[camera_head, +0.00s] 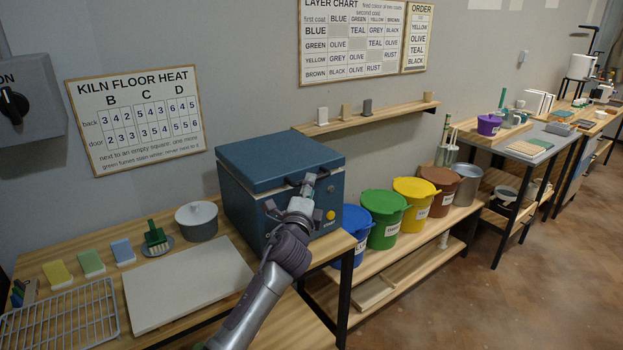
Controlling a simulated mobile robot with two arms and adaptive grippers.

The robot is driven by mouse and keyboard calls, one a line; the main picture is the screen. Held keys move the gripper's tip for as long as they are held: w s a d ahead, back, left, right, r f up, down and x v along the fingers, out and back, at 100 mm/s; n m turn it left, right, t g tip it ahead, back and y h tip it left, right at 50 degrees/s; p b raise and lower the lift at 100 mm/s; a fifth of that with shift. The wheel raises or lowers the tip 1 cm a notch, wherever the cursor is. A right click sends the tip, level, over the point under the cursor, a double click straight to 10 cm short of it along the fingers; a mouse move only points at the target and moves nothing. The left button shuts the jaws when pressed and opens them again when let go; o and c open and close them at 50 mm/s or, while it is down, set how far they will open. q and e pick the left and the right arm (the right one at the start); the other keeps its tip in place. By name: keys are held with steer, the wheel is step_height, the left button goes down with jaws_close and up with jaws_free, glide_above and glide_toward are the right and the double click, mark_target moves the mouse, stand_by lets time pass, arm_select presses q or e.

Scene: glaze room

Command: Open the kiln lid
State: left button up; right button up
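The kiln (241,207) is a dark blue box on the wooden bench. Its lid (275,158) lies flat and looks closed. A dark handle (293,182) sticks out at the lid's front edge. A yellow button (331,215) shows on the kiln's front. My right gripper is not in view.
A wall shelf (375,116) hangs behind, above lid height.

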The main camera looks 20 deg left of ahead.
arm_select(q)
steer(key=shift+w+a+r, duration=0.1)
steer(key=shift+w+r, duration=0.05)
steer(key=shift+w, duration=0.8)
steer(key=shift+w+a+r, duration=0.1)
steer(key=shift+w, duration=0.85)
steer(key=shift+c, duration=0.2)
jaws_close()
